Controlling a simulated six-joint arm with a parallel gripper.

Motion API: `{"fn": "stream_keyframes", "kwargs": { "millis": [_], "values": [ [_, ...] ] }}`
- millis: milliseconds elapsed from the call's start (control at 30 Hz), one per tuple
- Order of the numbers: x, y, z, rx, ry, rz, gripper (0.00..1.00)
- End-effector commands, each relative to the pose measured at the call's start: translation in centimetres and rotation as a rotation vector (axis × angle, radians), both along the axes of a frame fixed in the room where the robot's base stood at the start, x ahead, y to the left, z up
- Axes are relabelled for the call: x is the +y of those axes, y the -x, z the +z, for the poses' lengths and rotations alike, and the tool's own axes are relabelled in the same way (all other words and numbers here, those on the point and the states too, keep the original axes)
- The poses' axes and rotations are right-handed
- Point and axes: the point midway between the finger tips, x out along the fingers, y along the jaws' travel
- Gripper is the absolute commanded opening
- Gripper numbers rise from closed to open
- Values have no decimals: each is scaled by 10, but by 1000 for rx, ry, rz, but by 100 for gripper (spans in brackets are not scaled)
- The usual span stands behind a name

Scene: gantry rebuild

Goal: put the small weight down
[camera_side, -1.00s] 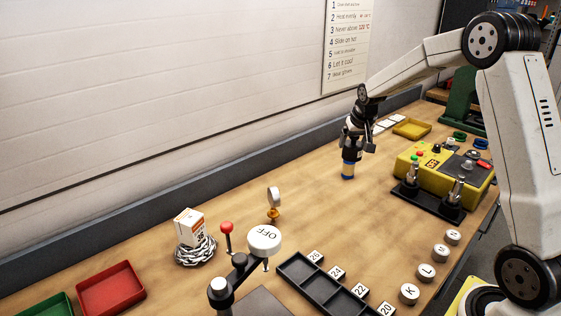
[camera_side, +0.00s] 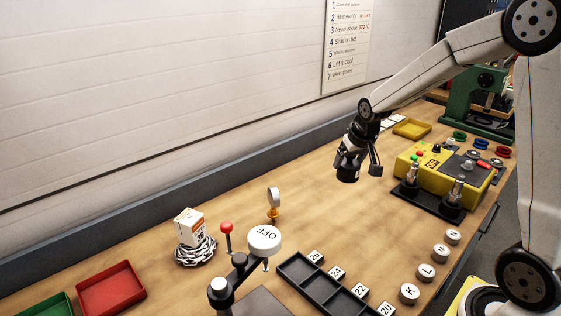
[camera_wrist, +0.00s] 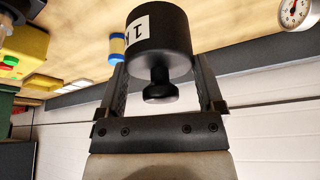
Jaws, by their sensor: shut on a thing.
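My gripper (camera_side: 350,158) is shut on a small black cylindrical weight (camera_wrist: 157,42), which has a dark knob and a white label with partly visible lettering. In the side view the weight (camera_side: 347,174) is a dark shape at the end of my tilted gripper, over the middle of the bench. In the wrist view it sits between the fingers (camera_wrist: 161,75), its knob towards the palm. I cannot tell how far it is above the bench.
A small blue, white and yellow cylinder (camera_wrist: 117,45) shows beyond the weight in the wrist view. The yellow control box (camera_side: 420,158) stands to the right in the side view. The bench (camera_side: 310,180) is bare left of my gripper. A dial on a stand (camera_side: 273,197) is further left.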

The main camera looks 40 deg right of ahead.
Motion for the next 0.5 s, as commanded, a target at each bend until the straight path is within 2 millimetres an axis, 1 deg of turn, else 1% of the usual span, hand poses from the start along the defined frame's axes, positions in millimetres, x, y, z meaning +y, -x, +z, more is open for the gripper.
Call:
{"fn": "stream_keyframes", "kwargs": {
  "millis": [67, 267, 500],
  "values": [
    [-1, -4, 1, -6, 3, 0, 0],
    [-5, -16, -5, -6, 2, 0, 0],
    [-12, -40, -16, -6, 3, 0, 0]
  ]
}}
